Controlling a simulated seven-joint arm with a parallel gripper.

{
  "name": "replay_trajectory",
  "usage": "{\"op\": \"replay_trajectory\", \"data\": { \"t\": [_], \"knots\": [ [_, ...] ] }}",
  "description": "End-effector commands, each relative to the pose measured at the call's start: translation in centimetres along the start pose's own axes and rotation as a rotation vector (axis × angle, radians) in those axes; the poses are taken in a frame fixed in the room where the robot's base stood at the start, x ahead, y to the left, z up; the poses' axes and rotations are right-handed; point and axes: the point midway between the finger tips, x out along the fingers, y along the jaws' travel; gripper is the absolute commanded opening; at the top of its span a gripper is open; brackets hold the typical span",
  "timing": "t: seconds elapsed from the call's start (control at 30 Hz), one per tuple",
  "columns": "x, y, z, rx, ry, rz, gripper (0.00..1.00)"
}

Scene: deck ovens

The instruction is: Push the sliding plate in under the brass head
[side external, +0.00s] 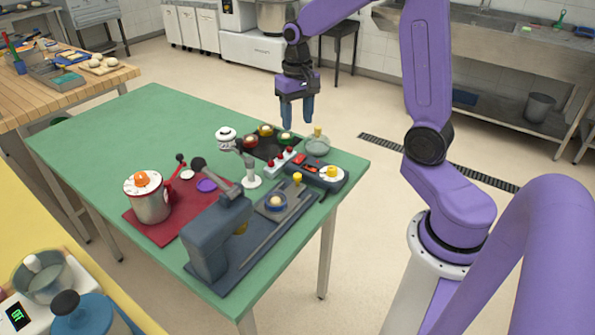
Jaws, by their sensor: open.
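The blue-grey press (210,245) stands at the front of the green table. Its brass head (241,228) shows only partly under the press arm. The grey sliding plate (291,207) lies on the long base, out to the right of the head. A blue round dish (267,207) with a pale lump in it sits on the plate. A yellow-topped knob (297,178) stands at the plate's far end. My gripper (297,119) points down, open and empty, high above the table's far side and well apart from the plate.
A red mat (137,226) with a lidded pot (152,205) lies left of the press. A small white stand (251,181), a red-knobbed block (279,163), a dark tray (258,153), a glass bowl (317,147) and a scale-like device (318,178) crowd the right side.

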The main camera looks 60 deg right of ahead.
Motion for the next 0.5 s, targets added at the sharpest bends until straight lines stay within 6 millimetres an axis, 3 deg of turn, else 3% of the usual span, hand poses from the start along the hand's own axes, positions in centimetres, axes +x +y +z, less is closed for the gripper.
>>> {"op": "replay_trajectory", "data": {
  "t": [0.17,0.5],
  "knots": [
    [2.0,0.1,0.1,0.000,-0.006,0.002,0.53],
    [8.4,0.1,0.2,-0.002,-0.007,0.003,0.53]
  ]
}}
